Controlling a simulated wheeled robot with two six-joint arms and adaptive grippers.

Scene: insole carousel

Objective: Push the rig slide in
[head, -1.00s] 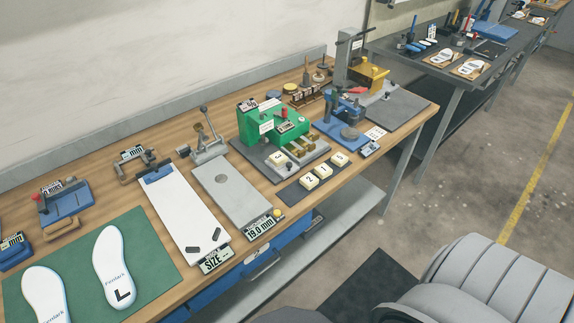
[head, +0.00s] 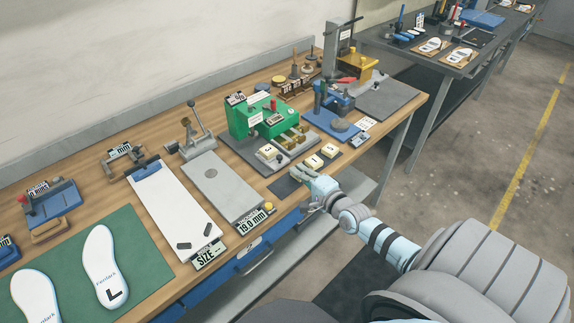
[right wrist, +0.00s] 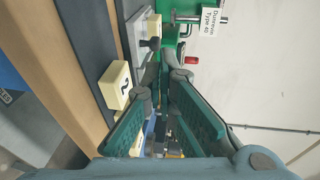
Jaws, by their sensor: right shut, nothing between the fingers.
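The green rig (head: 248,118) stands on a dark base plate on the bench. Its grey slide (head: 274,161) sticks out at the front, with a pale numbered block (head: 267,151) on it and a dark knob at its end. In the right wrist view the slide (right wrist: 136,32) and its knob (right wrist: 150,44) lie just beyond the fingertips. My right gripper (head: 299,176) is shut and empty, above the dark mat in front of the rig, apart from the slide. It also shows in the right wrist view (right wrist: 166,82). My left gripper is out of view.
Pale numbered blocks (head: 314,161) stand on the dark mat (head: 286,186) close to my right gripper; one (right wrist: 115,85) is beside its fingers. A blue press (head: 331,122) stands right of the rig, a grey plate (head: 223,187) left of it.

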